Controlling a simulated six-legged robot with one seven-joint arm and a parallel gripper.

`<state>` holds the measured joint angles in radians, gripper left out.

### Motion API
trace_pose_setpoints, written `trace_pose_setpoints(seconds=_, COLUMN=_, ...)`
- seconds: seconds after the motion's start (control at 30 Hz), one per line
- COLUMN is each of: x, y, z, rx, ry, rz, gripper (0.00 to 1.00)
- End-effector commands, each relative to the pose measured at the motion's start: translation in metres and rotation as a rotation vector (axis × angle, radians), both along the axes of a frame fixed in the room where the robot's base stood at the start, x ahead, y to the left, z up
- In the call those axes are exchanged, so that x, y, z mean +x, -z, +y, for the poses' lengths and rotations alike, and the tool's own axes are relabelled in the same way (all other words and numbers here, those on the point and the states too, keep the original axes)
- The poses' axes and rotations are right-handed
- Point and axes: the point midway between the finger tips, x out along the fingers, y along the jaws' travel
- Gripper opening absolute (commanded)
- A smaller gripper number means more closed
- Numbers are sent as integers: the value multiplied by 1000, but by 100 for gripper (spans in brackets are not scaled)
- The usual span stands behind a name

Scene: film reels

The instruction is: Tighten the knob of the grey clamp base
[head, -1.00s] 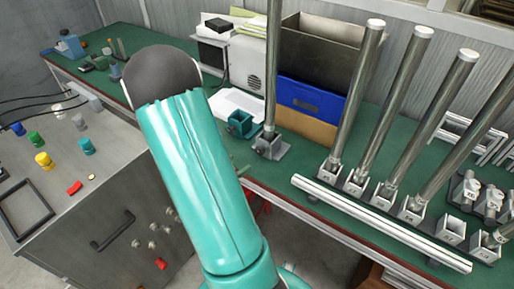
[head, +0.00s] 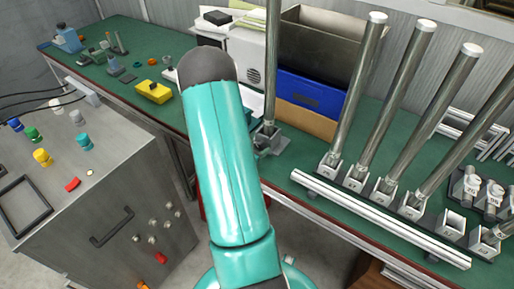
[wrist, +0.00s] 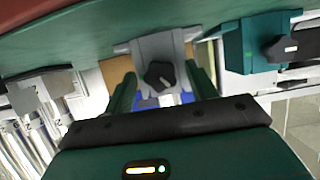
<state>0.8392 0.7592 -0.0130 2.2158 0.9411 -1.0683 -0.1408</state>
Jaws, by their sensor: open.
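The grey clamp base (head: 274,142) stands on the green bench and holds an upright metal pole (head: 271,65). In the wrist view the grey clamp base (wrist: 151,47) is straight ahead, appearing upside down, with its dark knob (wrist: 159,75) facing me. My gripper (wrist: 163,85) is open, with one green finger on each side of the knob; I see no contact, and the exact gap is unclear. In the head view my own arm hides the gripper. A teal clamp base (wrist: 240,47) with a dark knob (wrist: 280,48) is to the right in the wrist view.
A row of clamp bases with tilted-looking poles (head: 356,95) stands at the right, behind a long white rail (head: 375,218). A blue bin (head: 310,92) and brown box are behind. A grey cabinet (head: 100,190) stands at the left. A yellow item (head: 153,91) lies on the bench.

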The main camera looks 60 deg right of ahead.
Motion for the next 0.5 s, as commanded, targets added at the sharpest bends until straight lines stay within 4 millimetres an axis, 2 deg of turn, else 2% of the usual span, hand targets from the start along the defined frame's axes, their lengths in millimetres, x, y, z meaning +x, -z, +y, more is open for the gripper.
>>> trace_pose_setpoints(seconds=0.3, x=0, y=1, z=-4, rx=0, ry=0, rz=-1, gripper=57)
trace_pose_setpoints(seconds=0.5, x=0, y=1, z=-4, rx=0, ry=0, rz=-1, gripper=17)
